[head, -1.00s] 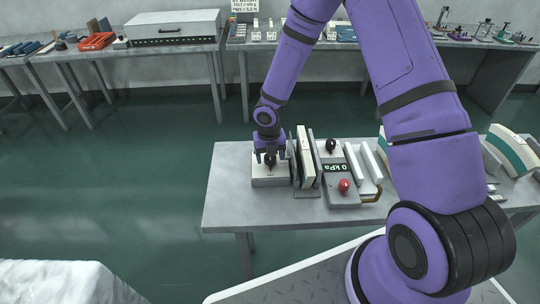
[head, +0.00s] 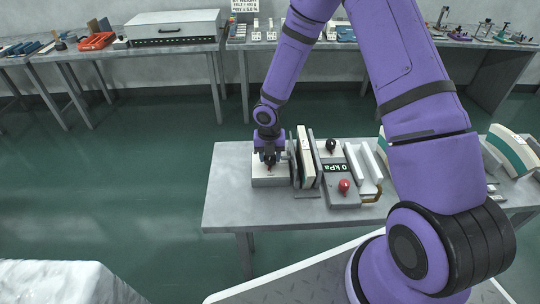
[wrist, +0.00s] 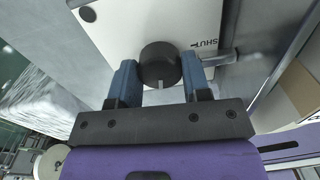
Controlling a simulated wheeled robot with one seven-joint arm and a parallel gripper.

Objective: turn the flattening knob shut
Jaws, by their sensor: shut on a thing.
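The flattening knob (wrist: 158,62) is round and black, on the white top of a box. In the wrist view it sits between the two blue fingers of my gripper (wrist: 157,76), which is shut on its sides. A pale mark on the knob's near side faces the bottom of the picture. The word SHUT (wrist: 204,44) is printed on the box top, right of the knob. In the head view my gripper (head: 269,157) points down over the white box (head: 270,181) at the table's left end and mostly hides the knob.
Upright plates (head: 306,160) stand close to the right of the box. Beyond them is a grey unit with a 0 kPa display (head: 342,168), a red ball knob (head: 344,186) and a black one (head: 331,146). The table's front left (head: 228,210) is bare.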

